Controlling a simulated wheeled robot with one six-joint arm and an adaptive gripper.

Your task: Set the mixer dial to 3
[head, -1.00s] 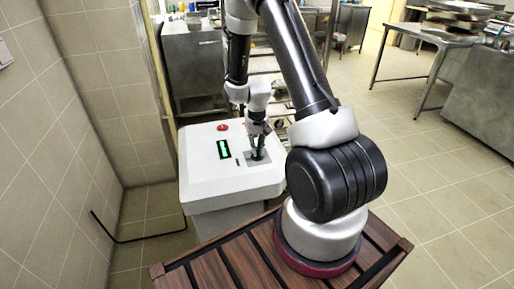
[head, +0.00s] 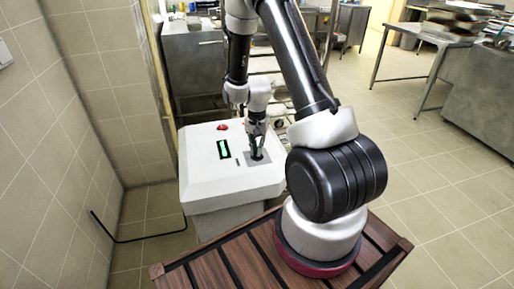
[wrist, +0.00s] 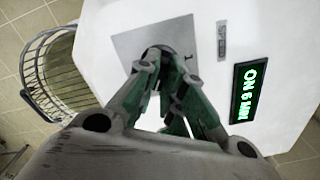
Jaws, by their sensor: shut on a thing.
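The mixer (head: 230,180) is a white box-shaped machine with a sloped top. Its dial (wrist: 160,48) is dark and sits on a square grey plate (wrist: 126,44); the fingers hide most of it. My gripper (wrist: 163,62) is shut on the dial from above, and it also shows at the dial in the head view (head: 257,153). A green-lit display (wrist: 256,92) seems to read "ON 6 MIN" in the wrist view. The dial's pointer and marks cannot be read.
A red button (head: 222,127) stands on the mixer's far edge. A small switch or slot (wrist: 222,40) lies between dial and display. A wire basket (wrist: 48,78) is beside the mixer in the wrist view. A tiled wall (head: 70,110) rises at the left. Metal tables (head: 430,50) stand far right.

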